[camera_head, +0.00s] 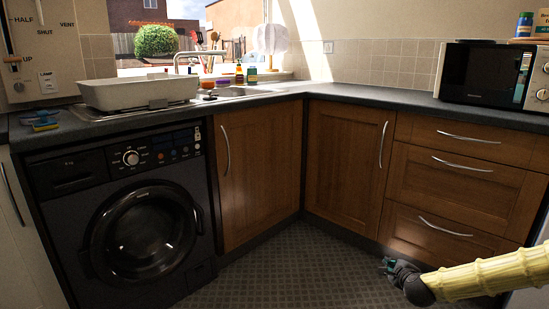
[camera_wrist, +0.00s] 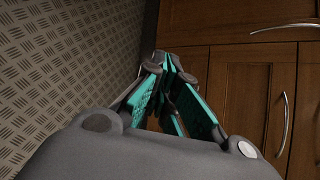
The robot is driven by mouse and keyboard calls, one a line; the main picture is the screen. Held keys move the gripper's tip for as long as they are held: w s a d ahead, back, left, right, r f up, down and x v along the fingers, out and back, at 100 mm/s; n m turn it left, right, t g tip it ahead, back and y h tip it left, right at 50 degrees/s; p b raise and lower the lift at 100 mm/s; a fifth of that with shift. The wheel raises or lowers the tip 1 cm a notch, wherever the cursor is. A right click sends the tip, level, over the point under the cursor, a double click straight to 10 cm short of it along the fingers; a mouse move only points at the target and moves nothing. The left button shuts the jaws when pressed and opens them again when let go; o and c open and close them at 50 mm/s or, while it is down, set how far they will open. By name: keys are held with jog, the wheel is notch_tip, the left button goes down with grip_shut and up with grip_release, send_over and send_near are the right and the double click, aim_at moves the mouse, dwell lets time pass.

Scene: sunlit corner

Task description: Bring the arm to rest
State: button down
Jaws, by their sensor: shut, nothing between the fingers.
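My gripper (camera_head: 388,265) is at the lower right of the head view, low over the floor and in front of the drawer unit. My arm, in a pale yellow sleeve, reaches in from the right edge. In the wrist view the gripper (camera_wrist: 168,68) shows its teal-lined fingers drawn together at the tips. The fingers are shut and hold nothing.
Wooden drawers (camera_head: 455,190) and cupboard doors (camera_head: 345,165) stand behind the gripper. A dark washing machine (camera_head: 140,215) is at left. The patterned floor (camera_head: 290,265) is clear. The worktop (camera_head: 400,98) holds a microwave (camera_head: 490,75) and a white basin (camera_head: 138,92).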

jog(key=s+a+f+n+g+y, duration=0.3)
jog(key=s+a+f+n+g, duration=0.3)
jog(key=s+a+f+n, duration=1.1)
jog(key=s+a+f+n+g+h, duration=0.1)
jog(key=s+f+n+g, duration=0.3)
jog(key=s, duration=1.4)
jog(key=s+a+f+n+g, duration=0.1)
jog(key=s+f+n+g, duration=0.2)
jog(key=s, duration=1.5)
notch_tip(320, 180, up, 37)
jog(key=p, duration=3.7)
jog(key=shift+s+r+h, duration=0.15)
jog(key=shift+s+h, duration=0.1)
jog(key=shift+h, duration=0.05)
